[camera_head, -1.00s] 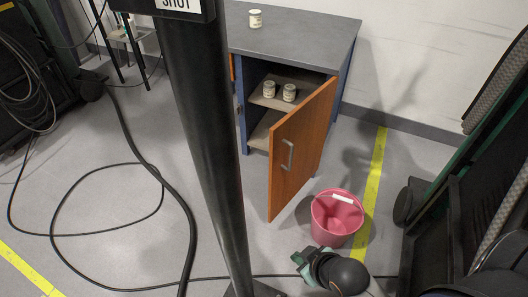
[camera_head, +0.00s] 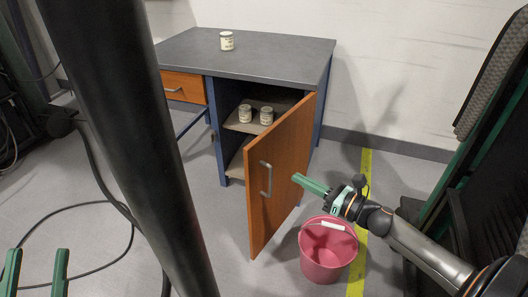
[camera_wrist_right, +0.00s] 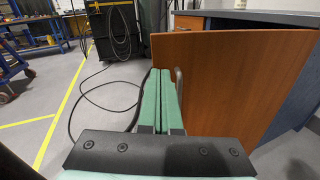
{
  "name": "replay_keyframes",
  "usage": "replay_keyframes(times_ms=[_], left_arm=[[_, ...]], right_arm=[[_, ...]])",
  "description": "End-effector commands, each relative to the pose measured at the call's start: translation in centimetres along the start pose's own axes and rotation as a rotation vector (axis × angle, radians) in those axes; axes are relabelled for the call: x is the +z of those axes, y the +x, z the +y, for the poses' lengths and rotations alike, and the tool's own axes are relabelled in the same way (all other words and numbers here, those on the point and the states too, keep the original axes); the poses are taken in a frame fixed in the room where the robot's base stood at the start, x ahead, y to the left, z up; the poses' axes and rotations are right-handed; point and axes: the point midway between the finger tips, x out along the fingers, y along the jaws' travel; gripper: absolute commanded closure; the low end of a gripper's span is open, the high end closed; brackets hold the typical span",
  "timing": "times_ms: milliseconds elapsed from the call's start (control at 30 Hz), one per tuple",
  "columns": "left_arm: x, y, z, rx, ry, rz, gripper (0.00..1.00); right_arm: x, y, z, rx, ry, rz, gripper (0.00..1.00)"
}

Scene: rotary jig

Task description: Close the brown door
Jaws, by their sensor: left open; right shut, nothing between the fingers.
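The brown door (camera_head: 283,170) of the desk stands swung open toward me, with a metal handle (camera_head: 266,179) on its outer face. My left gripper (camera_head: 36,262) is open and empty at the lower left, far from the door.
A grey-topped desk (camera_head: 270,55) holds a can (camera_head: 227,41) on top and two cans (camera_head: 255,114) on the inner shelf. A pink bucket (camera_head: 327,258) stands on the floor below my right gripper. A black pole (camera_head: 130,150) blocks part of the view. Cables lie at left.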

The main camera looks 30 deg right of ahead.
Motion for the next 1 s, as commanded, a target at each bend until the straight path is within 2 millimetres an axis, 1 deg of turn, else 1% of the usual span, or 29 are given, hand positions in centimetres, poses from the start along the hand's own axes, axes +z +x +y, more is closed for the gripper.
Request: replay_keyframes(times_ms=[33,100,233,333,633,833,1000], left_arm=[[-0.8,0.0,0.1,0.005,0.005,0.037,0.50],[-1.5,-0.1,0.2,0.009,0.008,0.072,0.50],[-2.2,-0.1,0.3,0.011,0.012,0.105,0.50],[-2.7,-0.1,0.3,0.012,0.018,0.129,0.50],[-5.8,-0.5,0.3,0.021,0.054,0.257,0.50],[-6.1,-0.7,0.4,0.023,0.056,0.278,0.50],[-5.8,-0.8,0.5,0.023,0.051,0.275,0.50]], right_arm=[[0.2,-0.1,-0.1,0.028,-0.059,0.001,1.00],[0.3,-0.2,0.0,0.057,-0.112,0.000,1.00],[0.4,0.0,0.1,0.076,-0.146,-0.003,1.00],[0.5,0.8,0.2,0.076,-0.146,-0.005,1.00],[0.5,5.1,0.5,0.075,-0.145,-0.006,1.00],[0.5,8.0,0.7,0.074,-0.142,-0.006,1.00],[0.5,10.4,0.9,0.074,-0.141,-0.006,1.00]])
